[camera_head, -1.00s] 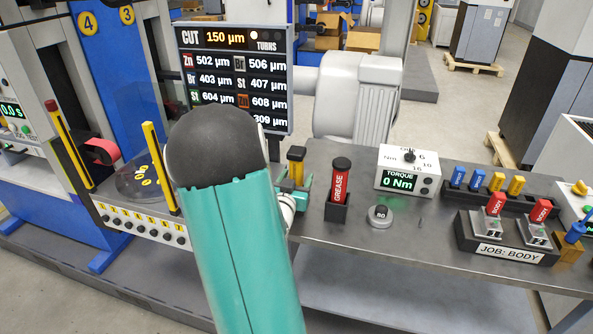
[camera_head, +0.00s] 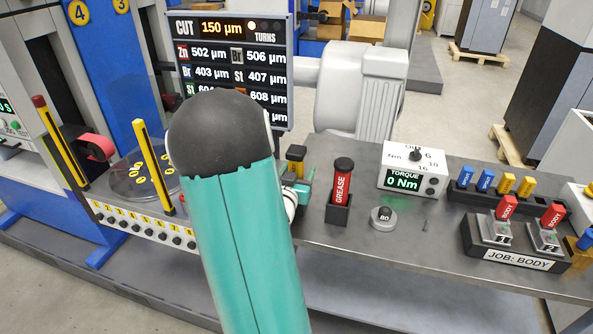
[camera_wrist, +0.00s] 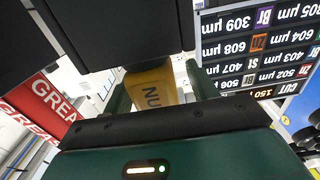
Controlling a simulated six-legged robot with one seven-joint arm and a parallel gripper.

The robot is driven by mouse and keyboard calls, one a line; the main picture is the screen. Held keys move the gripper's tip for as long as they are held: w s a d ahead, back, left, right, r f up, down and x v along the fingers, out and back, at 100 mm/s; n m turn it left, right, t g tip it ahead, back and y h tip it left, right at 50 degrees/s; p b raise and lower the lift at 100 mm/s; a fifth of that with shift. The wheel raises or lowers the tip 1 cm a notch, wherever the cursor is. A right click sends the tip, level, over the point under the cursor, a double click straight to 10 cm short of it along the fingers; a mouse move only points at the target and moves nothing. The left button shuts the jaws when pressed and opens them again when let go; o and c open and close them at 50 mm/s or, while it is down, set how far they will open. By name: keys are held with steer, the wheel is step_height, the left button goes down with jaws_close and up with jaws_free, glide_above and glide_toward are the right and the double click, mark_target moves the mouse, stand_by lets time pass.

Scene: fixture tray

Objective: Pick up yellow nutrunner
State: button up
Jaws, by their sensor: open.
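The yellow nutrunner (camera_head: 296,154) stands at the left end of the grey bench, black on top with a yellow body. My arm hides its left side and my gripper hides its lower part. My gripper (camera_head: 300,187) is at the nutrunner, low on its body. In the wrist view the yellow nutrunner (camera_wrist: 152,88), with dark lettering, shows between the two green fingers of my gripper (camera_wrist: 158,92). The fingers are apart; contact cannot be told.
A red grease tube (camera_head: 342,184) stands in a black holder just right of my gripper. Beyond are a round grey disc (camera_head: 383,218), a torque box (camera_head: 412,170) and a JOB: BODY fixture (camera_head: 515,248). A display board (camera_head: 232,70) stands behind. The bench's front strip is clear.

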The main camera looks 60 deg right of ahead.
steer(key=shift+s+a+r, duration=0.1)
steer(key=shift+s+a, duration=0.05)
steer(key=c, duration=0.4)
steer(key=shift+a, duration=0.1)
steer(key=c, duration=0.6)
steer(key=shift+c, duration=0.8)
steer(key=shift+r, duration=0.1)
